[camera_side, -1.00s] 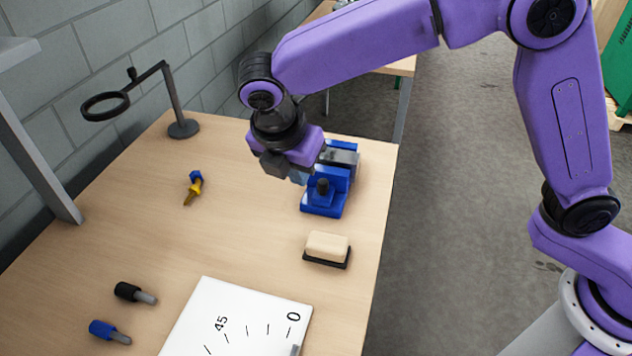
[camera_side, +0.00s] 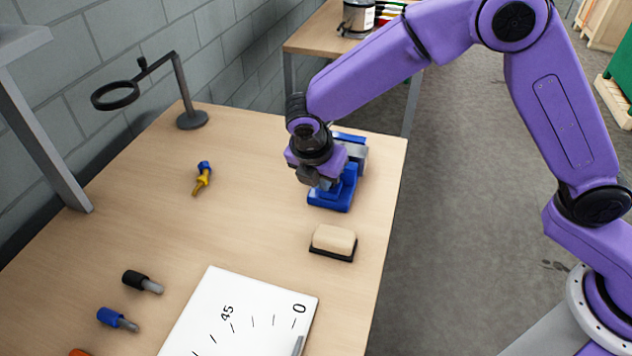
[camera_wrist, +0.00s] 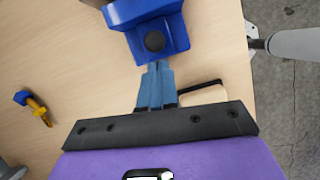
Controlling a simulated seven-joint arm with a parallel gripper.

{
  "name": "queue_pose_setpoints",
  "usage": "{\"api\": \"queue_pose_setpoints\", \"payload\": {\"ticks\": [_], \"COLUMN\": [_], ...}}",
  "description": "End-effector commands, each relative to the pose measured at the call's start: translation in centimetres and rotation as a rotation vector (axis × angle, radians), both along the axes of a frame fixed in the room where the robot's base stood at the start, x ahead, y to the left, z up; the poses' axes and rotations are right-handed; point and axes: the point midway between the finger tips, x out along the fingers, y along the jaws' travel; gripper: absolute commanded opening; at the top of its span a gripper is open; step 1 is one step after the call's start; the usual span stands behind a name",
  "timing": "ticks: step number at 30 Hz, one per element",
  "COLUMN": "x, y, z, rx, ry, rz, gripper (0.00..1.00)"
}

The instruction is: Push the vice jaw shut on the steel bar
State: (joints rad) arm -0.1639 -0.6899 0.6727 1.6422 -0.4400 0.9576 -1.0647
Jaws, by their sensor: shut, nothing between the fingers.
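The blue vice (camera_side: 347,190) stands near the right edge of the bench, partly hidden behind my gripper (camera_side: 325,187). A grey part (camera_side: 355,152) shows on its far side; I cannot tell whether this is the jaw or the steel bar. In the wrist view the vice (camera_wrist: 172,32) is at the top, with a black round knob (camera_wrist: 154,41) on its near part. My gripper (camera_wrist: 157,66) is shut and empty, its bluish fingertips pointing at the vice's near end, just short of the knob in the picture. I cannot tell whether they touch. The steel bar is not clearly seen.
A beige block on a black base (camera_side: 333,241) lies in front of the vice. A yellow and blue tool (camera_side: 203,178), a ring stand (camera_side: 191,118), a white angle sheet (camera_side: 240,315) and black-handled (camera_side: 140,281) and blue-handled (camera_side: 115,318) tools are farther left. The middle bench is clear.

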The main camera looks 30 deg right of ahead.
Motion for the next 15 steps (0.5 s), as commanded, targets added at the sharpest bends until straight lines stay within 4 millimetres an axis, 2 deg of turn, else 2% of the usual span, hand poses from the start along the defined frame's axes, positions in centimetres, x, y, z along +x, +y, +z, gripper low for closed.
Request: {"api": "queue_pose_setpoints", "payload": {"ticks": [15], "x": [0.56], "y": [-0.73], "z": [0.00], "rx": [0.000], "ry": [0.000], "rz": [0.000], "gripper": [0.00]}}
